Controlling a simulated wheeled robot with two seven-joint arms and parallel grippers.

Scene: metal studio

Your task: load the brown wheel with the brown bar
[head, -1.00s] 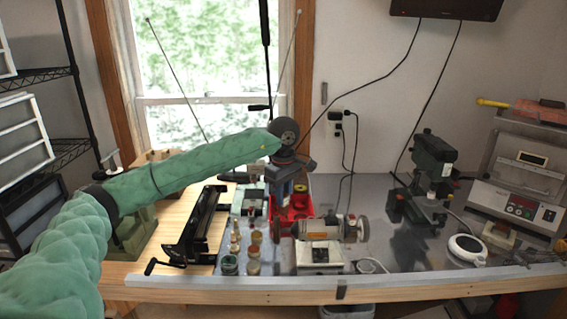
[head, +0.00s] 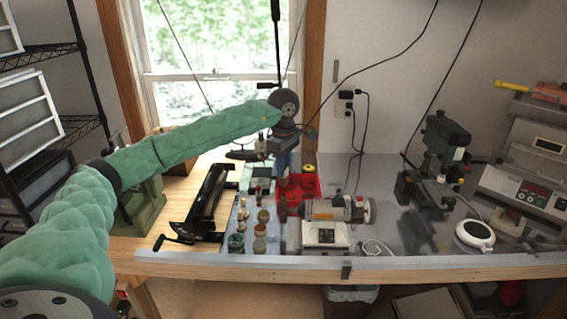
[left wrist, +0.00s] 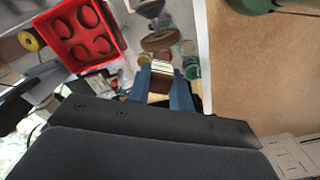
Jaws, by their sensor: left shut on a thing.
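My left gripper (head: 284,176) points down over the bench, behind the left end of a small polishing machine (head: 326,209). In the left wrist view its blue fingers (left wrist: 160,82) are shut on a small block, the brown bar (left wrist: 158,85), with a pale, cream-coloured part. The brown wheel (left wrist: 157,42) is just beyond the fingertips there, on the machine's near end. In the head view the brown wheel (head: 283,209) is small and dark below the gripper. I cannot tell whether bar and wheel touch. My right gripper is not in view.
A red tray (head: 312,183) with round wells is behind the machine. Small jars (head: 260,240) stand in front to the left. A black tool (head: 207,203) lies farther left. A green drill press (head: 438,155) and a white round dish (head: 475,234) are at right.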

